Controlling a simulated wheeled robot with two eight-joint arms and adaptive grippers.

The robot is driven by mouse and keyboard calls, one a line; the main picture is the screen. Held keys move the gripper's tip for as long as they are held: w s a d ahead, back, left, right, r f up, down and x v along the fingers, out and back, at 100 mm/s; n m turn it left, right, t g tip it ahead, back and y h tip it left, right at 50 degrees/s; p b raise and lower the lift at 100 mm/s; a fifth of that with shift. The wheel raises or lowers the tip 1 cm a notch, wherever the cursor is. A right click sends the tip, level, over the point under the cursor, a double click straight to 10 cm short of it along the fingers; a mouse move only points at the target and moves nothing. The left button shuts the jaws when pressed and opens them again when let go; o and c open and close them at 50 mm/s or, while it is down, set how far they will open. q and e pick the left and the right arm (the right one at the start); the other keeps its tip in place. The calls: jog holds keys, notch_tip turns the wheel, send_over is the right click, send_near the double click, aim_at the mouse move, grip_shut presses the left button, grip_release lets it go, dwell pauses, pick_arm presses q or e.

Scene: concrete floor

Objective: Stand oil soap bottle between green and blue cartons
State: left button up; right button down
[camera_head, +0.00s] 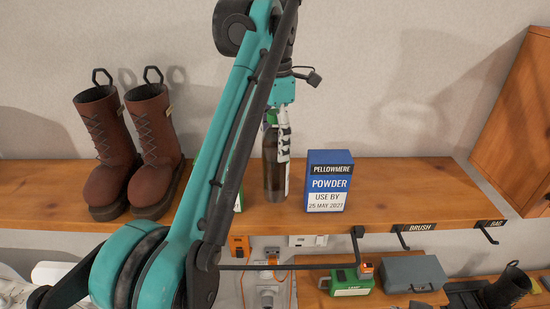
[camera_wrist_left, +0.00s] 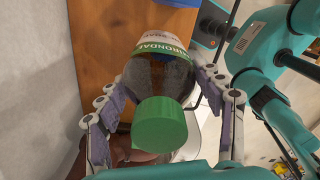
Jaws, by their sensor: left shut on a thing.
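The oil soap bottle (camera_head: 274,168) is dark brown and upright above the wooden shelf, left of the blue carton (camera_head: 329,183) with a gap between them. I cannot tell whether its base touches the shelf. A green carton (camera_head: 239,197) shows only as a sliver left of the bottle; my left arm hides most of it. My left gripper (camera_head: 283,132) is shut on the bottle's upper part from above. In the left wrist view the bottle's green cap (camera_wrist_left: 160,124) and pale label show between the two fingers (camera_wrist_left: 160,80). My right gripper is not in view.
A pair of brown boots (camera_head: 132,150) stands on the shelf (camera_head: 420,185) at the left. The shelf right of the blue carton is clear. Labelled hooks (camera_head: 420,228) hang along its front edge. Below are a grey case (camera_head: 413,273) and a green box (camera_head: 348,281). A wooden cabinet (camera_head: 520,120) is at the right.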

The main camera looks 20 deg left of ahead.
pick_arm(q)
jog(key=shift+f, duration=1.9)
jog(key=shift+f, duration=0.15)
jog(key=o, duration=1.9)
